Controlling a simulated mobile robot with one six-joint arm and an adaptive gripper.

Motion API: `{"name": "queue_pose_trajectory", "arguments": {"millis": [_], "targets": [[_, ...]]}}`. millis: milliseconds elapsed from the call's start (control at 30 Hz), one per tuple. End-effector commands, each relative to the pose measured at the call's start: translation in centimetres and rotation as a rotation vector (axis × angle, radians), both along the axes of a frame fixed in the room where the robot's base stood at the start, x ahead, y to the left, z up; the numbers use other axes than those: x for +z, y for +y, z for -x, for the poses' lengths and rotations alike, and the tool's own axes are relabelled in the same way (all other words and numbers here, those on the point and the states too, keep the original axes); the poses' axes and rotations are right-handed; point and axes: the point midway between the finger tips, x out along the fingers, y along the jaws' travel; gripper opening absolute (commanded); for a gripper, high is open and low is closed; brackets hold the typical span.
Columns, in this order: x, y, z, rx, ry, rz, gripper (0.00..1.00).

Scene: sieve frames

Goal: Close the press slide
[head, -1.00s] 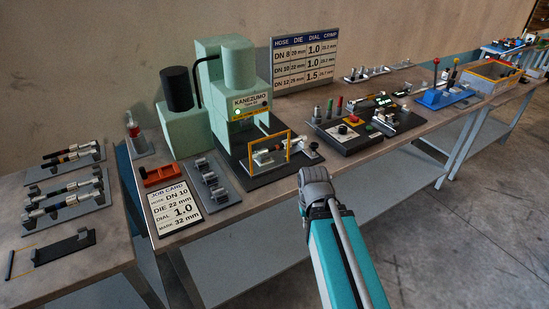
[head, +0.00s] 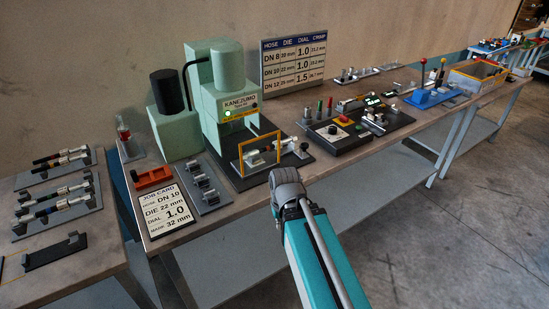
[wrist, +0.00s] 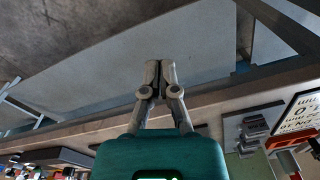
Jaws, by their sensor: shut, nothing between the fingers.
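The press (head: 231,80) is a pale green machine labelled KANEZUMO, standing on the bench in the head view. At its front foot is a dark base plate (head: 282,163). An upright yellow frame (head: 240,168) stands there with pale metal fittings (head: 254,158) by it and a black knob (head: 304,147) to the right. I cannot tell which of these parts belong to the slide. My gripper (wrist: 159,72) is shut and empty in the wrist view, over the bench's front side. In the head view my arm's end is in front of the press, and the fingertips are hidden.
A job card (head: 167,212), a die rack (head: 206,187) and an orange tray (head: 153,177) lie left of the press. A control box (head: 340,137) with buttons stands to its right. The floor in front of the bench is clear.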

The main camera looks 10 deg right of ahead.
Motion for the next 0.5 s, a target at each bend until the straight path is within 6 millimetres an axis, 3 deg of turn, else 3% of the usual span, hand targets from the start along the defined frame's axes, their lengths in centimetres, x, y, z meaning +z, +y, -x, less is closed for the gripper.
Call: {"name": "queue_pose_trajectory", "arguments": {"millis": [267, 500], "targets": [[-2.3, 2.1, -2.9, -0.055, -0.132, -0.206, 0.0], [-2.9, 3.2, -7.3, -0.192, -0.338, -0.505, 0.0]]}}
